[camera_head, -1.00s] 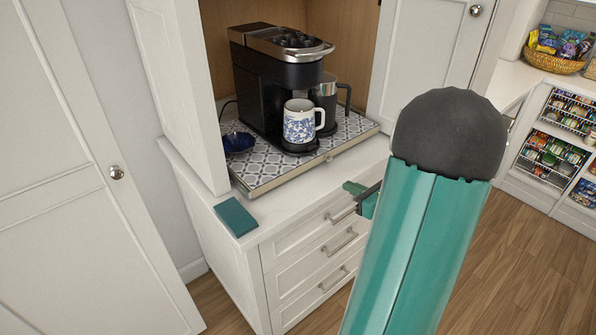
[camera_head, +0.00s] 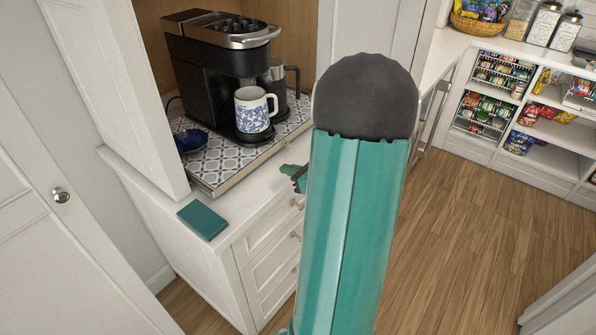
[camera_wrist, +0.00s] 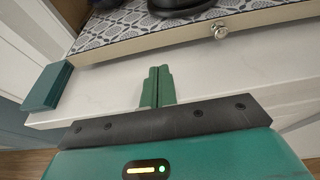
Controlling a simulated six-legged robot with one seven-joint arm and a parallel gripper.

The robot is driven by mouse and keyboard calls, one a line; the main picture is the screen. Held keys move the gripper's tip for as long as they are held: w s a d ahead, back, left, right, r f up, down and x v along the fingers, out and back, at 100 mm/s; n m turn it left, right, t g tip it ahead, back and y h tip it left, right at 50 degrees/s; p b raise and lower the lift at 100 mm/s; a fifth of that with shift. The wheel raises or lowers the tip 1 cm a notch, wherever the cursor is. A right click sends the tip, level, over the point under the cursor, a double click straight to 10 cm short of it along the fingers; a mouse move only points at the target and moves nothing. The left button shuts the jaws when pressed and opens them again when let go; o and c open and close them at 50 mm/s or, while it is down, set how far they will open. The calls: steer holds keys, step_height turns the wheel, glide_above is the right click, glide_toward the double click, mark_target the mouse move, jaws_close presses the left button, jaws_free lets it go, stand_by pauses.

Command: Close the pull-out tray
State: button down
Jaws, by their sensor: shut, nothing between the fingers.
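The pull-out tray (camera_head: 226,181) with a grey patterned top sticks out over the white counter, under a black coffee maker (camera_head: 205,82). In the wrist view its pale front edge (camera_wrist: 165,43) with a round metal knob (camera_wrist: 219,30) crosses the top of the picture. My gripper (camera_wrist: 158,72) is shut and empty, with its green fingers together over the counter, in front of the tray and left of the knob, apparently apart from both. In the head view my green arm hides most of my gripper (camera_head: 285,171) and the tray's right end.
A teal block (camera_head: 203,221) lies on the counter's front left, also in the wrist view (camera_wrist: 46,87). Cabinet doors stand open either side.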

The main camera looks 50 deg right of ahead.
mark_target(240, 144)
steer(key=x, duration=0.4)
steer(key=r+x, duration=0.1)
steer(key=shift+w+f, duration=0.2)
steer(key=shift+w, duration=0.85)
steer(key=w, duration=1.4)
steer(key=shift+a, duration=0.25)
steer(key=shift+w+r, duration=0.1)
steer(key=shift+r, duration=0.1)
steer(key=shift+a, duration=0.1)
